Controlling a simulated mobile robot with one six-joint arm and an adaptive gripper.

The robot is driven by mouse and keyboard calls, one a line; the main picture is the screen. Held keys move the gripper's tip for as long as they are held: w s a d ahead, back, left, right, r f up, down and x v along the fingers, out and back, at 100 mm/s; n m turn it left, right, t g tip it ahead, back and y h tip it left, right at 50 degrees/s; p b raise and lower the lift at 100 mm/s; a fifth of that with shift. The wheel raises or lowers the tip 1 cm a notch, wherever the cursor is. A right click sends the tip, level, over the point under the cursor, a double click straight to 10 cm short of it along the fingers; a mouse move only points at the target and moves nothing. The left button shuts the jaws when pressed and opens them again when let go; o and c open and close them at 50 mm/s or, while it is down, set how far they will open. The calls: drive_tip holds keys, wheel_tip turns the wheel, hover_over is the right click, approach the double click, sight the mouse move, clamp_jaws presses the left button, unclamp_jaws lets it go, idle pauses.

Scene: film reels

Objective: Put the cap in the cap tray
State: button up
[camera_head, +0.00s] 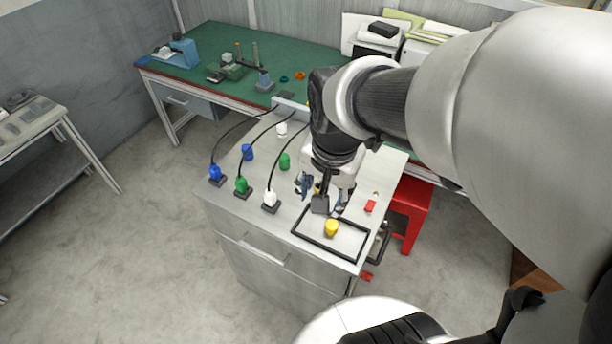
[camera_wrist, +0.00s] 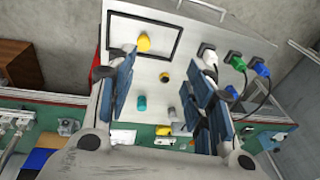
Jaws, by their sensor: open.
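A yellow cap (camera_head: 331,227) stands inside the black-framed cap tray (camera_head: 345,256) at the near right corner of the metal cabinet top. In the wrist view, the yellow cap (camera_wrist: 144,42) lies inside the tray's black frame (camera_wrist: 177,42), just beyond the left finger. My gripper (camera_head: 322,197) is over the cabinet top beside the tray, pointing down. The wrist view shows my gripper (camera_wrist: 160,78) with its blue-grey fingers wide apart and nothing held between them.
Blue (camera_head: 248,152), green (camera_head: 285,161) and white (camera_head: 282,129) pieces stand behind the blue, green and white cabled plugs (camera_head: 242,187). A small red piece (camera_head: 370,205) lies right of my gripper. A red stool (camera_head: 409,205) and a green-topped bench (camera_head: 215,45) stand beyond the cabinet.

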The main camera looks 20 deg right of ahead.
drive_tip(key=s+a+r+n+t, duration=0.2)
drive_tip(key=s+a+r+n, duration=0.2)
drive_tip(key=s+n, duration=0.4)
drive_tip(key=shift+s+a+r+n, duration=0.3)
drive_tip(key=shift+r+n, duration=0.5)
drive_tip(key=shift+n, duration=0.3)
wheel_tip(320, 180, down, 4)
drive_tip(key=b, duration=0.3)
drive_tip(key=shift+r+b, duration=0.15)
drive_tip(key=shift+b, duration=0.2)
drive_tip(key=shift+d, duration=0.15)
